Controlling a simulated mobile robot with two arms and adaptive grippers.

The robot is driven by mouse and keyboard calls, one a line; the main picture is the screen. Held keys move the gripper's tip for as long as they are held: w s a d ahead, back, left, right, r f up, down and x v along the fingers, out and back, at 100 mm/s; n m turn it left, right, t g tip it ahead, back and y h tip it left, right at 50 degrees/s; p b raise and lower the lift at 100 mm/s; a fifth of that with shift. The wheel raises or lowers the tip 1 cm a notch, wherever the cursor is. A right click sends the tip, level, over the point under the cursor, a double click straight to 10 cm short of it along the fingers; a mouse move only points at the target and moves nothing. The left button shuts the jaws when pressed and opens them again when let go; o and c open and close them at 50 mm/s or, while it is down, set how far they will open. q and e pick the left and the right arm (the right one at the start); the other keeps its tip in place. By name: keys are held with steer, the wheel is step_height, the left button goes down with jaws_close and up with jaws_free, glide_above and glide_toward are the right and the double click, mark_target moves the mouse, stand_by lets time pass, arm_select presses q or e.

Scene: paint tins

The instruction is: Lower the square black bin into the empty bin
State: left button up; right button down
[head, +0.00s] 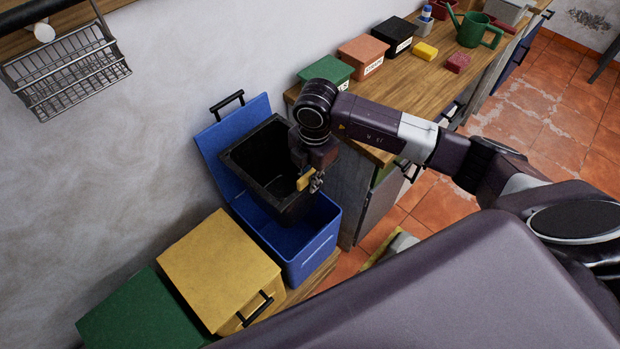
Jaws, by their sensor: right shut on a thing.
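The square black bin (246,165) is open-topped and tilted. My right gripper (314,184) is shut on its right-hand rim, and the gripper and wrist hide part of that side. The black bin is over the open blue bin (316,250), with its lower end overlapping the blue bin's opening. I cannot tell how far down inside it is or whether it touches the walls. The blue bin's lid (212,146) stands raised against the wall at the back. My left gripper is not in view.
A closed yellow bin (218,268) and a closed green bin (140,318) stand at the lower left. A wooden workbench (430,80) with green, orange and black boxes is just right of the blue bin. A wire basket (65,68) hangs on the wall.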

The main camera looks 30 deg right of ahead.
mark_target(310, 194)
steer(key=shift+f+b, duration=2)
steer(key=shift+f, duration=0.7)
step_height(310, 194, down, 14)
steer(key=b, duration=1)
steer(key=shift+r, duration=0.2)
steer(key=c, duration=1.8)
jaws_free()
steer(key=shift+c, duration=0.2)
steer(key=r, duration=1.2)
steer(key=shift+s+d, duration=0.15)
steer(key=shift+s, duration=0.25)
